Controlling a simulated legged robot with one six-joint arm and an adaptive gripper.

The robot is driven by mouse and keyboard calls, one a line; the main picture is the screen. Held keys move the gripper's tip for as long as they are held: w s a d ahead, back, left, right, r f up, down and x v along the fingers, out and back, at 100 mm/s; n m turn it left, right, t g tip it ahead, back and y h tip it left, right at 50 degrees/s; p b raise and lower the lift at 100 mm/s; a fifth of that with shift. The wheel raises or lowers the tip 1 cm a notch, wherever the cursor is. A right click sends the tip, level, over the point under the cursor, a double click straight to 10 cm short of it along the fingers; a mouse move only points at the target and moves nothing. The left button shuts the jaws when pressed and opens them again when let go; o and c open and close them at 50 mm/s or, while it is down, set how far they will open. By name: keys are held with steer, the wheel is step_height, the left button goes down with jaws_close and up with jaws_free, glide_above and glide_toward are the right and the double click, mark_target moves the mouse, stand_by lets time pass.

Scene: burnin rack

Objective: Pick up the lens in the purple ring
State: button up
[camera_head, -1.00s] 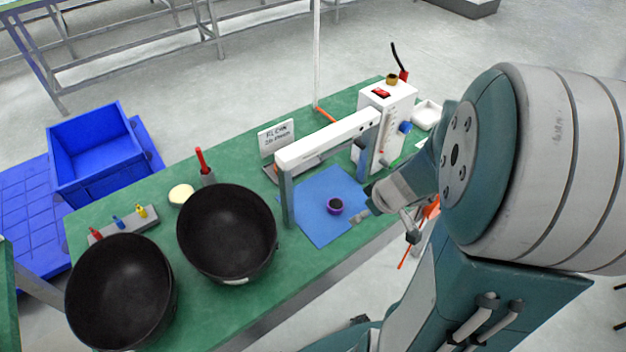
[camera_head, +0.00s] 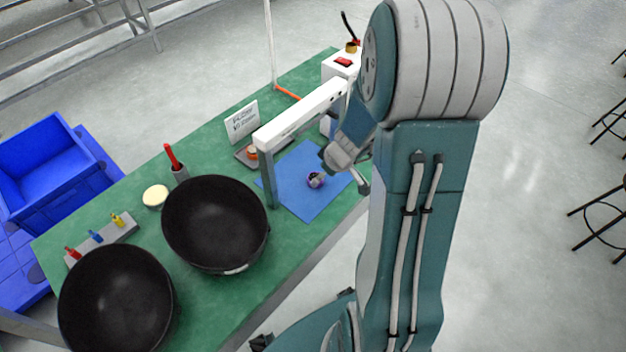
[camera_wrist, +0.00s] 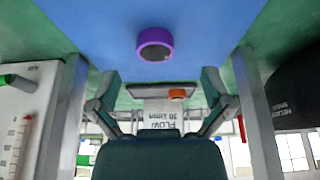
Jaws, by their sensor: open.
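The lens in the purple ring (camera_head: 315,180) lies on the blue mat (camera_head: 310,208) on the green table. In the wrist view the purple ring (camera_wrist: 154,44) shows a dark lens inside, above the middle of the picture and beyond the fingertips. My gripper (camera_wrist: 158,92) is open and empty, with one finger at each side. In the head view my gripper (camera_head: 345,172) is low over the mat, just right of the ring, and does not appear to touch it. My arm hides part of the white device behind.
A white frame (camera_head: 300,115) spans the mat, with a post at its left. A white box (camera_head: 341,66) with a red switch stands behind. Two black bowls (camera_head: 216,225) and (camera_head: 116,300) stand at left. A sign (camera_head: 241,121) stands behind the frame.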

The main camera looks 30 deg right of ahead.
steer(key=shift+w+a, duration=0.2)
steer(key=shift+w, duration=0.35)
steer(key=shift+w+d, duration=0.15)
steer(key=shift+w+d+f, duration=0.15)
steer(key=shift+f, duration=0.25)
steer(key=x, duration=0.3)
steer(key=shift+d+f, duration=0.15)
steer(key=shift+f, duration=0.05)
steer(key=shift+w+a+f, duration=0.2)
steer(key=shift+a+f, duration=0.15)
steer(key=shift+a, duration=0.05)
steer(key=shift+d, duration=0.25)
steer(key=c, duration=0.9)
steer(key=shift+a, duration=0.1)
steer(key=shift+c, duration=0.3)
